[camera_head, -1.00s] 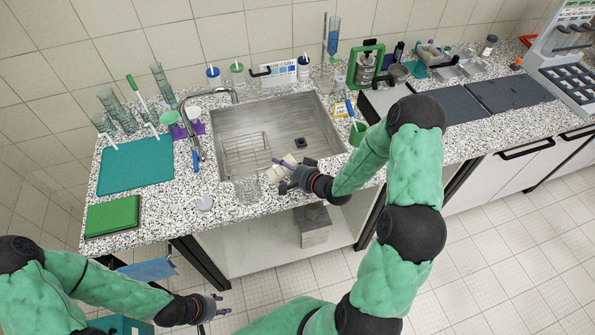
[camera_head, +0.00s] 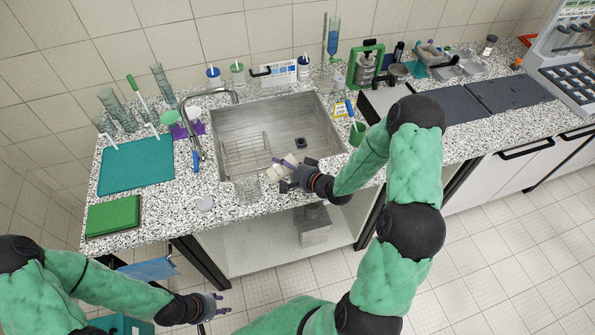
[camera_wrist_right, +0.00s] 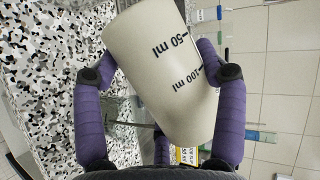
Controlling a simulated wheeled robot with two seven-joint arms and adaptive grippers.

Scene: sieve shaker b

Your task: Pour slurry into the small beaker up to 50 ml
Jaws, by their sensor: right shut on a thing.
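My right gripper (camera_head: 288,174) is shut on a beaker filled with off-white slurry (camera_head: 281,171) and holds it tilted over the front edge of the sink. In the right wrist view the slurry beaker (camera_wrist_right: 160,62) shows 50 ml and 100 ml marks between the purple fingers. A clear glass small beaker (camera_head: 247,189) stands on the counter at the sink's front left, left of the held beaker. The level inside it is too small to tell. My left gripper (camera_head: 217,304) is open and empty, low in front of the counter.
The steel sink (camera_head: 225,118) with a wire rack (camera_head: 246,152) lies behind the beakers. A faucet (camera_head: 191,125) stands at its left. A green cup (camera_head: 357,135) with a brush stands right of the sink.

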